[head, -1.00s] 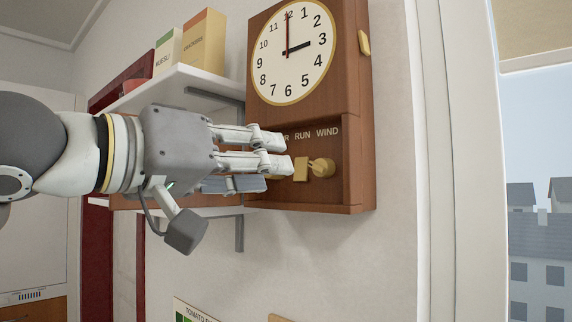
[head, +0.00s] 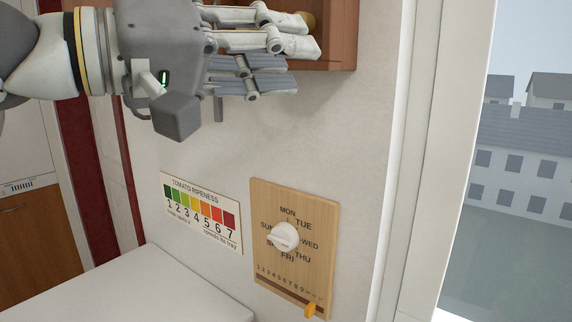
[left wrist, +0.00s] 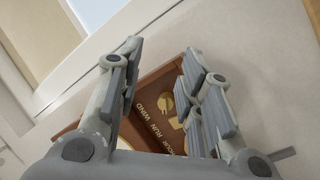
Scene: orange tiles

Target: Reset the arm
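My left gripper (head: 295,65) is at the top of the head view, in front of the lower part of a brown wooden clock case (head: 338,50). In the left wrist view my left gripper (left wrist: 163,55) has its fingers spread apart with nothing between them. Beyond the fingers, the clock case (left wrist: 150,82) shows the words RUN and WIND and a brass knob (left wrist: 182,97). The gripper looks apart from the knob. In the head view the fingers partly hide the brass knob (head: 308,19), and the clock face is out of frame. My right gripper is not in view.
Below on the wall hang a TOMATO RIPENESS chart (head: 200,210) and a wooden day-dial board (head: 265,205) with a white knob (head: 284,237) and an orange slider (head: 310,310). A white surface (head: 150,295) is at lower left, a window (head: 520,150) at right.

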